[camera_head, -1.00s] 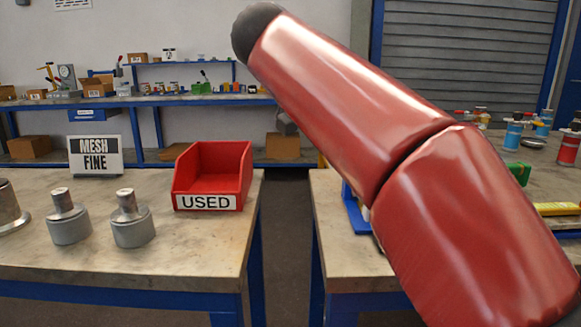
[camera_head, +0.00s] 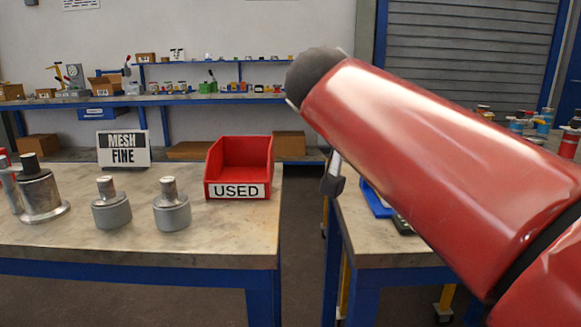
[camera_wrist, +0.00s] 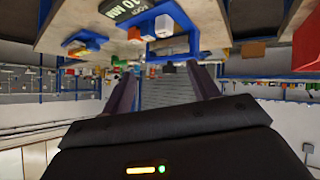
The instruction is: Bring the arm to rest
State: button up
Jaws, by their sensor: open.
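My red arm (camera_head: 430,150) reaches across the right of the head view, with its dark elbow joint (camera_head: 318,75) up and to the left. A small dark part hangs below the arm over the gap between the benches; I cannot tell if it is my gripper. In the wrist view my gripper (camera_wrist: 162,75) has its two fingers apart, with nothing between them. The wrist view is upside down, with a bench at its top.
The left bench (camera_head: 130,245) holds a red USED bin (camera_head: 238,165), a MESH FINE sign (camera_head: 124,149), two grey capped cylinders (camera_head: 172,208) and a flanged vessel (camera_head: 40,193). The right bench (camera_head: 365,240) lies under my arm. A gap separates the benches.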

jog(key=s+f+n+g+y+b, duration=0.1)
jog(key=s+f+y+b, duration=0.1)
jog(key=s+f, duration=0.4)
jog(key=s+d+f+n+g+y+b, duration=0.1)
jog(key=s+f, duration=0.5)
jog(key=f, duration=1)
jog(key=s+f+n+y+b, duration=0.2)
jog(key=s+f, duration=0.5)
jog(key=f, duration=0.4)
jog(key=shift+d+f+g+y+b, duration=0.15)
jog(key=shift+d+g+y+b, duration=0.25)
jog(key=shift+y, duration=0.5)
